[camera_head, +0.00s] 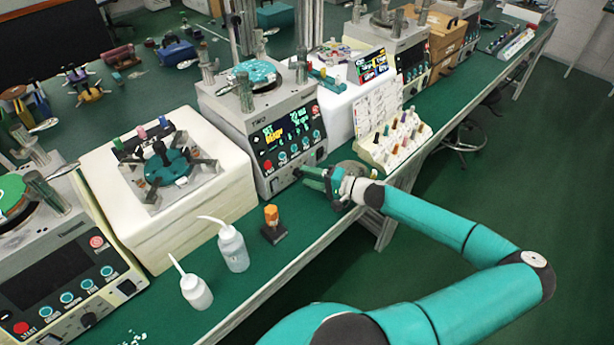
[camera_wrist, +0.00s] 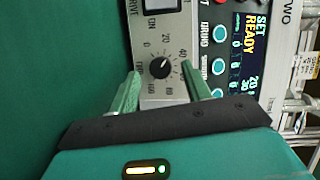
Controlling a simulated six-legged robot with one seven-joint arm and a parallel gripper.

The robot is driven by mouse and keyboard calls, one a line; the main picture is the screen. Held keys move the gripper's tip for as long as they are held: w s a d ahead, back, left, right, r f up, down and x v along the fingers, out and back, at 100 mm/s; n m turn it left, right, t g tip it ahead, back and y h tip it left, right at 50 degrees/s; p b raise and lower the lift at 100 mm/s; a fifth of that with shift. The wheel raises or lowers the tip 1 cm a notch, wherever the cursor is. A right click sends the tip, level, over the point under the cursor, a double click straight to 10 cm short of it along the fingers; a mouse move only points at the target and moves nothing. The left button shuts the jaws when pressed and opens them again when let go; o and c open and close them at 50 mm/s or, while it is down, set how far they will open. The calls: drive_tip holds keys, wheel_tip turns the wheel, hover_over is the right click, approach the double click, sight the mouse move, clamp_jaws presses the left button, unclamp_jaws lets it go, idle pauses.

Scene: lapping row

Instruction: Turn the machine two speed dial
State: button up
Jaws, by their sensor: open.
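Machine two (camera_head: 262,120) is a grey lapping machine labelled TWO, with a lit screen reading SET READY on its front panel. In the wrist view its speed dial (camera_wrist: 160,68) is a small black knob with a white pointer, ringed by printed numbers. My gripper (camera_wrist: 168,92) is open. Its two green fingers stand on either side of the dial's scale, and the knob lies between and a little beyond the tips. I cannot tell that either finger touches it. In the head view my gripper (camera_head: 308,176) is at the lower front panel, and the dial is mostly hidden there.
A power switch (camera_wrist: 163,8) and teal buttons (camera_wrist: 219,34) are beside the dial. White bottles (camera_head: 233,248) and an orange-topped item (camera_head: 272,222) stand on the green bench at left. A rack of coloured pegs (camera_head: 395,140) is at right.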

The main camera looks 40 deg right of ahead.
drive_tip(key=v, duration=1.2)
drive_tip(key=shift+s, duration=0.2)
